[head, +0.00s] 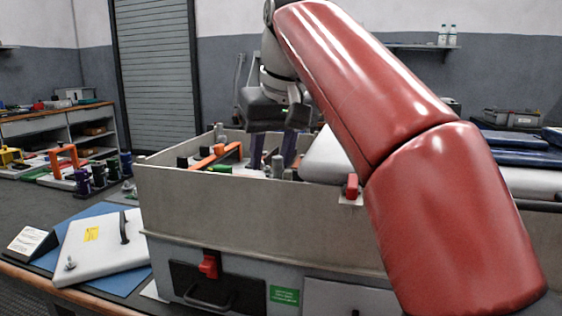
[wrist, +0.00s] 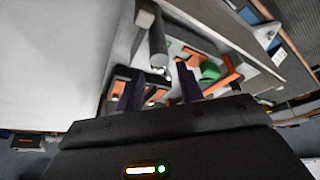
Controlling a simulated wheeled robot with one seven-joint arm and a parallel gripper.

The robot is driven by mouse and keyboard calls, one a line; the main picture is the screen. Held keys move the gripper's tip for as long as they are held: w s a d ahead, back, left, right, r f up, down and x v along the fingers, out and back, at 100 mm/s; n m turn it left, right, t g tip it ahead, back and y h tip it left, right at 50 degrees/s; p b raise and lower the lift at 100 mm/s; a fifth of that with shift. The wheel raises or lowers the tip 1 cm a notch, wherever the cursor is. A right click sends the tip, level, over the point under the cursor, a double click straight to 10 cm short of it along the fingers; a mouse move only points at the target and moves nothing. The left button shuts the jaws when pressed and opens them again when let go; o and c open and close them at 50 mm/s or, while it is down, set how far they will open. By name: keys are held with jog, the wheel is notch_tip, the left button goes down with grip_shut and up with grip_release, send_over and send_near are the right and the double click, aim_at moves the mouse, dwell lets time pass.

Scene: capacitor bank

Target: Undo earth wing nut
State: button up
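The grey open-topped capacitor bank box (head: 250,225) stands in front of me. My gripper (head: 272,166) points down into it, its two dark fingers apart, with nothing clearly held between them. A grey post (head: 277,166) shows between the fingers; in the wrist view a grey post (wrist: 157,45) with a bright metal end lies just beyond the fingertips (wrist: 160,74). A green part (head: 220,168) sits left of my gripper, beside an orange bar (head: 215,155); the green part also shows in the wrist view (wrist: 209,71). I cannot tell which piece is the earth wing nut.
A pale cover panel (head: 105,250) with a black handle lies on a blue mat at left. A red latch (head: 208,265) is on the box's front, and a smaller red part (head: 352,186) is on its rim. The box walls surround my fingers. Benches with parts stand behind.

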jog(key=shift+w+f, duration=0.15)
jog(key=shift+f, duration=0.2)
jog(key=shift+a, duration=0.1)
grip_shut()
dwell(1.1)
grip_release()
